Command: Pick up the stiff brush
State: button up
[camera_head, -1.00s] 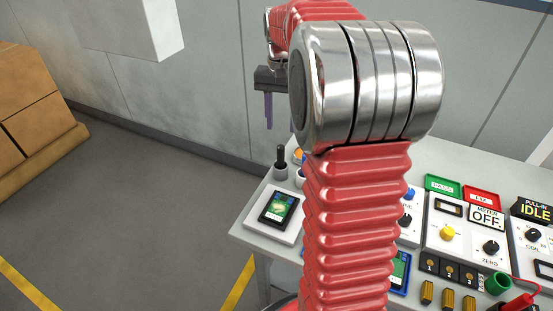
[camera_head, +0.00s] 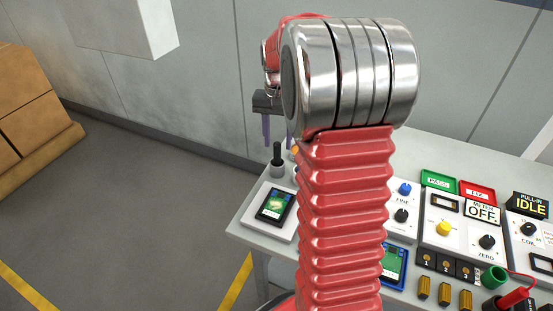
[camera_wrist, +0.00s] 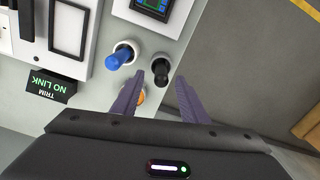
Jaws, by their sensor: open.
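A black-handled tool (camera_head: 277,160) stands upright in a grey cup at the bench's back left corner. It also shows in the wrist view (camera_wrist: 161,71). A blue-handled tool (camera_wrist: 121,56) stands in a white cup beside it in the wrist view. Only handles show, so I cannot tell for certain which is the stiff brush. My gripper (camera_head: 277,142) is open above the bench corner, its purple fingers pointing down. In the wrist view, the fingertips of my gripper (camera_wrist: 159,77) lie on either side of the black handle with nothing gripped.
An orange item (camera_wrist: 140,97) is partly hidden by a finger. A tablet-like device (camera_head: 273,204) lies on a white pad in front of the cups. Meter panels (camera_head: 460,228) fill the bench's right side. The wall is behind; open floor lies left.

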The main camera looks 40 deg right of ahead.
aim_at(278, 165)
jog(key=shift+f, duration=0.55)
jog(key=shift+f, duration=0.1)
jog(key=shift+f, duration=2.5)
jog(key=shift+c, duration=0.5)
grip_shut()
